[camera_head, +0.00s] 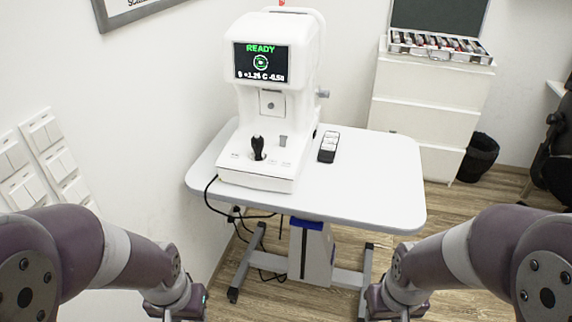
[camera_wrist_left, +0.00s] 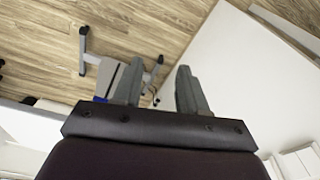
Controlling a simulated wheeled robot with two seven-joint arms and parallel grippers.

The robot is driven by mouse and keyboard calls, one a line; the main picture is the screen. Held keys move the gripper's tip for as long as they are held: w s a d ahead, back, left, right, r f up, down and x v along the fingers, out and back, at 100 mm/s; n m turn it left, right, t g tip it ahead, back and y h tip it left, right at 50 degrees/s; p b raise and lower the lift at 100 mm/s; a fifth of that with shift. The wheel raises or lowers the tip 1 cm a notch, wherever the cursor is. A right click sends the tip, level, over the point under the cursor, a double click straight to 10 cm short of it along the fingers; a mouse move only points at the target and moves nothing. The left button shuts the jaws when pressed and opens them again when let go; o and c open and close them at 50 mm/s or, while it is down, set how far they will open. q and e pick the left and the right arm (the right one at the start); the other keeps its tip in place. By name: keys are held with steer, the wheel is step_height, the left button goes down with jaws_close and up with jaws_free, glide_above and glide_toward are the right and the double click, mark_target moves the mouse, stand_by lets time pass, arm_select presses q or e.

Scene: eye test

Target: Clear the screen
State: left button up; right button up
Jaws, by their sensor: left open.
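The white eye-test machine (camera_head: 270,105) stands on a white table (camera_head: 375,185). Its screen (camera_head: 261,62) is lit and shows green "READY", a green ring symbol and a line of white figures. A black joystick (camera_head: 257,148) and a grey knob (camera_head: 283,141) stand on its base. In the left wrist view my left gripper (camera_wrist_left: 160,90) is open and empty, with the floor and the table's foot beyond it. In the head view both arms hang low at the front, apart from the table. The fingers of my right gripper cannot be made out at the bottom edge.
A remote (camera_head: 328,146) lies on the table right of the machine. A white drawer cabinet (camera_head: 430,105) with an open lens case (camera_head: 440,47) stands at the back right, beside a black bin (camera_head: 478,158). Wall switches (camera_head: 45,150) are at left. The table's right half is clear.

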arm_select(q)
steer(key=shift+s, duration=0.2)
steer(key=c, duration=0.5)
jaws_close()
steer(key=shift+w, duration=0.25)
stand_by(0.6)
